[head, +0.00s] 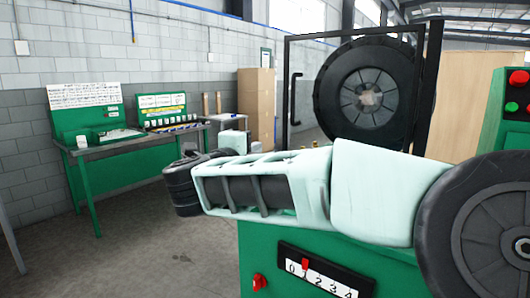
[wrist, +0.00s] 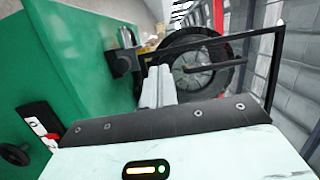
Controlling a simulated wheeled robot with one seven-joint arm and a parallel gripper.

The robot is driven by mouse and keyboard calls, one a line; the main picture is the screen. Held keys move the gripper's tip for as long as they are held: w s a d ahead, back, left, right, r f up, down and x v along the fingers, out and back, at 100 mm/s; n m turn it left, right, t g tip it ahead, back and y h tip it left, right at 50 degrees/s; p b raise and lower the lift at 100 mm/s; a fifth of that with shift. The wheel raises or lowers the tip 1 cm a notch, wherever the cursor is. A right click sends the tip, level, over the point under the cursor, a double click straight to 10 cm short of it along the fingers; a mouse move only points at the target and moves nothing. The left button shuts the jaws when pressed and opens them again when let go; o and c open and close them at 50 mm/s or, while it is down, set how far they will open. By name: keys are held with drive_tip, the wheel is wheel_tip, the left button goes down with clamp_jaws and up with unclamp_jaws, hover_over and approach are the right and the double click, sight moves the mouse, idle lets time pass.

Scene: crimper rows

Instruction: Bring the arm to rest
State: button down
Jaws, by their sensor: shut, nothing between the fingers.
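My gripper (wrist: 159,80) shows in the wrist view with its two pale fingers side by side, closed together and empty. The fingers point toward a large black wheel (wrist: 195,68) in a dark frame, apart from it as far as I can tell. In the head view my pale mint arm stretches across the middle, in front of a green machine (head: 262,240). I cannot make out the gripper's fingers in the head view.
The green machine's side (wrist: 80,60) fills the left of the wrist view. Its front has a numbered scale (head: 325,275) and a red knob (head: 259,283). The black wheel (head: 368,90) stands behind my arm. A green workbench (head: 120,150) stands at the left wall, with open floor before it.

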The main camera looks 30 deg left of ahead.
drive_tip(key=s+r+n+g+y, duration=0.3)
drive_tip(key=s+r+n+y, duration=0.15)
drive_tip(key=n+y, duration=0.5)
drive_tip(key=s+d+f+n+g+h, duration=0.3)
drive_tip(key=s+d+f+n+g, duration=0.2)
drive_tip(key=d, duration=1)
drive_tip(key=s+d+f+n+g+h, duration=0.4)
drive_tip(key=s+d+f, duration=0.6)
drive_tip(key=d, duration=0.6)
drive_tip(key=s+d+f+n+g+h, duration=0.3)
drive_tip(key=s+d+f+n+g, duration=0.3)
drive_tip(key=d, duration=0.9)
drive_tip(key=shift+s+d+f+h, duration=0.2)
drive_tip(key=shift+s+f+h, duration=0.15)
drive_tip(key=shift+s+f, duration=0.55)
